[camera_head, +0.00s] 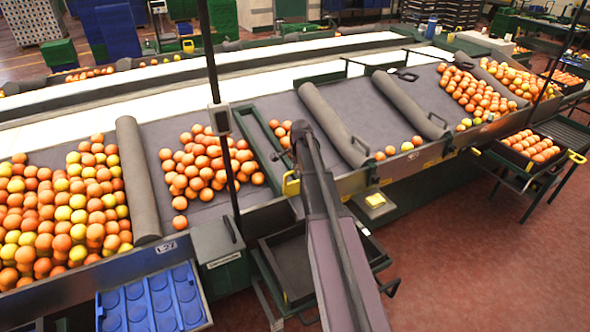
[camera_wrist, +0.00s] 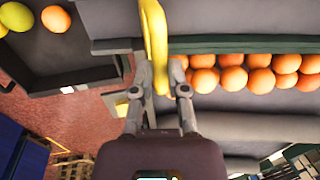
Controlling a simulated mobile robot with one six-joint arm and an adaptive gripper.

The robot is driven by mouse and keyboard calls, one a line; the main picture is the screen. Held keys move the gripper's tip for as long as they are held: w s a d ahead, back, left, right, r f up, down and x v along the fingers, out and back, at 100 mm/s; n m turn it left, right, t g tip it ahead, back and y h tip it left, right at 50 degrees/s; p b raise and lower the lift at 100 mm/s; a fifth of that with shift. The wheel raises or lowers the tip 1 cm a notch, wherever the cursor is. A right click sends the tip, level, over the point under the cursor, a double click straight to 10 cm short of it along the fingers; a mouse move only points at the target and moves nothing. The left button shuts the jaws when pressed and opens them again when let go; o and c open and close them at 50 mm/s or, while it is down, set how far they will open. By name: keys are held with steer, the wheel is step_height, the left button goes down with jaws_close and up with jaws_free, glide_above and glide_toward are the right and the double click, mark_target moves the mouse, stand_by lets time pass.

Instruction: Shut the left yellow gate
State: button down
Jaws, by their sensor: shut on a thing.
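The left yellow gate (camera_head: 291,184) shows as a small yellow handle at the front edge of the sorting table, just left of my arm. In the wrist view the yellow gate (camera_wrist: 154,35) is a curved bar coming down from the top edge between my fingers. My gripper (camera_wrist: 161,88) is shut on the lower end of this bar, one finger on each side. In the head view my arm covers part of the place around the gate, and the fingers cannot be made out there.
Oranges (camera_head: 205,165) lie on the grey table left of the gate, with a grey roller (camera_head: 137,180) beyond them. An empty dark tray (camera_head: 290,262) sits below the table edge. Another yellow handle (camera_head: 577,157) is at the far right. A blue tray (camera_head: 150,305) is at front left.

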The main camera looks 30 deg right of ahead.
steer(key=shift+f+b, duration=0.4)
steer(key=shift+f, duration=0.3)
steer(key=shift+s, duration=0.15)
steer(key=c, duration=0.7)
jaws_free()
steer(key=shift+f, duration=0.1)
steer(key=shift+o, duration=0.2)
